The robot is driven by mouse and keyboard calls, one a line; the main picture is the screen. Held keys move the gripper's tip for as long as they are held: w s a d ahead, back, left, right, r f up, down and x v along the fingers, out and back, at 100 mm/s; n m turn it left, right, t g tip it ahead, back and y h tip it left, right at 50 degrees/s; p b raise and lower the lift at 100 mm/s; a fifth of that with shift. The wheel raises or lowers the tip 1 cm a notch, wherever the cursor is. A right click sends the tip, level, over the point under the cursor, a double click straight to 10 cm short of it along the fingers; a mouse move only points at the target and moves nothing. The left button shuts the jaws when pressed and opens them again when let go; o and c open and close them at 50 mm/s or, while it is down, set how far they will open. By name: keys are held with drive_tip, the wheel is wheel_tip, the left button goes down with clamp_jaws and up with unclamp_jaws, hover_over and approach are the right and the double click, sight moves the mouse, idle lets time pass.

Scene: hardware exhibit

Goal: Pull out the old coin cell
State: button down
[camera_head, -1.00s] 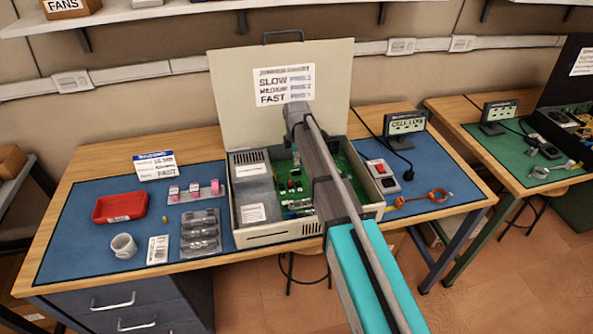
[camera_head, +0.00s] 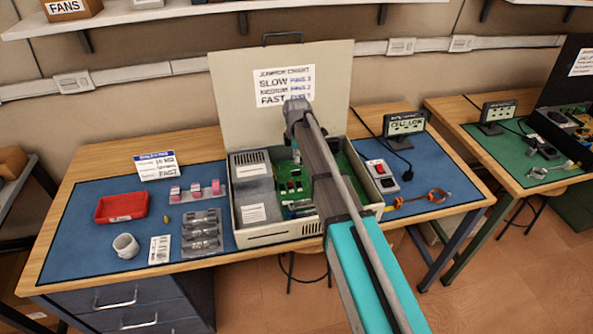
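The opened computer case (camera_head: 236,212) stands on the blue mat with its lid raised behind it. The green circuit board (camera_head: 350,172) lies inside, with small red, white and dark parts on it. I cannot make out the old coin cell; my arm covers part of the board. A small display (camera_head: 405,124) at the right reads "CELL LOW". My arm reaches over the case from the lower right. My gripper (camera_head: 296,153) points down over the back of the board, mostly hidden behind the arm. Its fingers are too small and covered to show whether they are open.
A red tray (camera_head: 121,207), a white cup (camera_head: 125,246), a clear compartment box (camera_head: 202,232) and pink-topped parts (camera_head: 195,190) lie left of the case. The lid (camera_head: 335,80) rises close behind my wrist.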

drive_tip(key=shift+r+p, duration=2.05)
drive_tip(key=shift+r, duration=0.15)
